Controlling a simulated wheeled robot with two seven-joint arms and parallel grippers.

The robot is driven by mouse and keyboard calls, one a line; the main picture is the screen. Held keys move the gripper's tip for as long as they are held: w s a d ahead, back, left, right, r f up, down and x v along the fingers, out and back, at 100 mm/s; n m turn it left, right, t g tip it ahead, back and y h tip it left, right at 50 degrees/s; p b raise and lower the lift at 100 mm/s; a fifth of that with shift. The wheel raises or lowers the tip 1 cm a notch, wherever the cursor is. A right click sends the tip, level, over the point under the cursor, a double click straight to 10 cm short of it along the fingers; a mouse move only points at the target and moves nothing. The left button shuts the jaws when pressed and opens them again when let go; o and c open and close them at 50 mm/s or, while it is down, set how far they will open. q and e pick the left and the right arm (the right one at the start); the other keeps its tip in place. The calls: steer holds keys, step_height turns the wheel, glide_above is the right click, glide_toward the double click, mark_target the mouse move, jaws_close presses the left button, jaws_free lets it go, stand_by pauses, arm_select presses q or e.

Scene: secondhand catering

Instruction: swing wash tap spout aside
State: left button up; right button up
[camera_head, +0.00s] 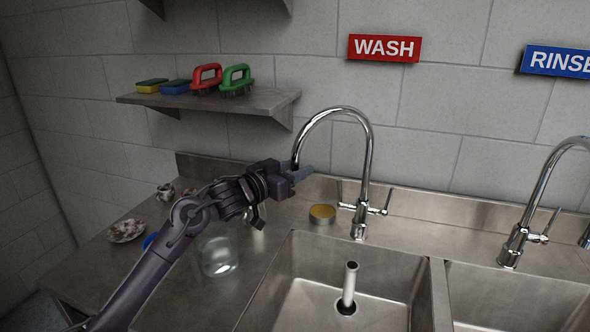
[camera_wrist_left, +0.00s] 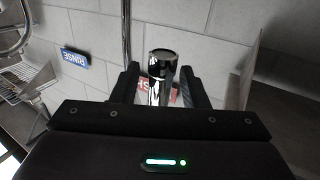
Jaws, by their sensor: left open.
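The chrome wash tap (camera_head: 367,165) stands behind the left sink basin under the red WASH sign. Its spout arches up and to the left, and its end hangs at my left gripper (camera_head: 300,172). In the left wrist view the round spout end (camera_wrist_left: 161,65) shows between the two fingers of my left gripper (camera_wrist_left: 160,88). The fingers are open, one on each side of it. I cannot tell whether either finger touches it. My right gripper is not in view.
The wash basin (camera_head: 300,262) holds an upright pipe (camera_head: 349,285). A round tin (camera_head: 322,214) sits beside the tap base. A glass jar (camera_head: 219,255) and a dirty plate (camera_head: 126,231) are on the left counter. A shelf (camera_head: 215,100) with brushes and sponges hangs above. The rinse tap (camera_head: 525,215) stands right.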

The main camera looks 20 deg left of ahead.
arm_select(q)
steer(key=b+v, duration=0.2)
steer(key=v, duration=0.5)
steer(key=shift+s+a, duration=0.15)
steer(key=shift+s, duration=0.2)
stand_by(0.4)
